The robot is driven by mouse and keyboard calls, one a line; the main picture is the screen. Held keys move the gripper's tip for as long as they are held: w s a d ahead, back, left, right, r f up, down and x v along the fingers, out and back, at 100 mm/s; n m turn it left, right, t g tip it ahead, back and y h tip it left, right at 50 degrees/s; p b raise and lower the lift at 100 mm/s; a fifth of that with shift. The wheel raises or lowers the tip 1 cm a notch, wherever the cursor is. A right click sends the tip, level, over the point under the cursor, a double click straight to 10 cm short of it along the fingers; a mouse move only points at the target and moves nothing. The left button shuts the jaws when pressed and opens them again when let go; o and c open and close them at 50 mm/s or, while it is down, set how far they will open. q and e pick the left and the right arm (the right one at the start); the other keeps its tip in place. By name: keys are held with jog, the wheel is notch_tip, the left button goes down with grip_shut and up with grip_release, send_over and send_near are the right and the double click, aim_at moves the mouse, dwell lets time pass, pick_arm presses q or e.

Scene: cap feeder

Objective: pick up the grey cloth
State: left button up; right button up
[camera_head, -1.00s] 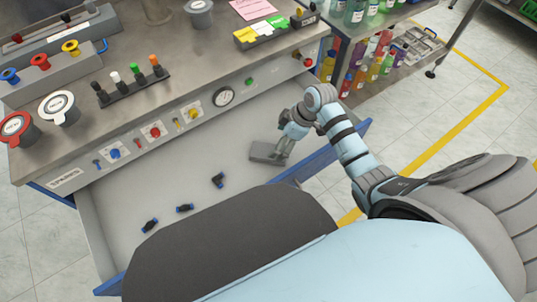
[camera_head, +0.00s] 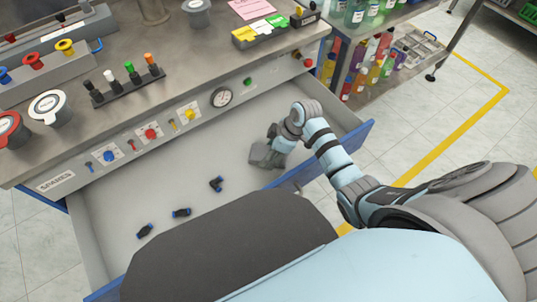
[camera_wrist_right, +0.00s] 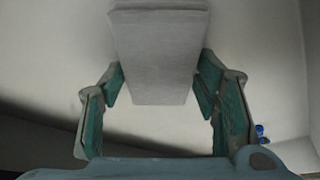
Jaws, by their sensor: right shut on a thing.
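The grey cloth (camera_head: 257,157) is a folded rectangular pad in the open drawer, toward its right end. My right gripper (camera_head: 272,150) is down in the drawer at the cloth. In the right wrist view the cloth (camera_wrist_right: 160,50) is between the two green-padded fingers of my right gripper (camera_wrist_right: 160,85), which are shut on its sides. My left gripper is not in view.
The drawer (camera_head: 115,195) has a raised blue front edge (camera_head: 335,150) close to my right arm. Several small black-and-blue fittings (camera_head: 181,212) lie in it to the left. The bench front with a gauge (camera_head: 222,97) and knobs overhangs behind. The drawer floor between fittings and cloth is mostly bare.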

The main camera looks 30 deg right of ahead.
jog(key=shift+r, duration=0.1)
notch_tip(320, 180, up, 20)
jog(key=p, duration=0.7)
jog(key=shift+p, duration=0.35)
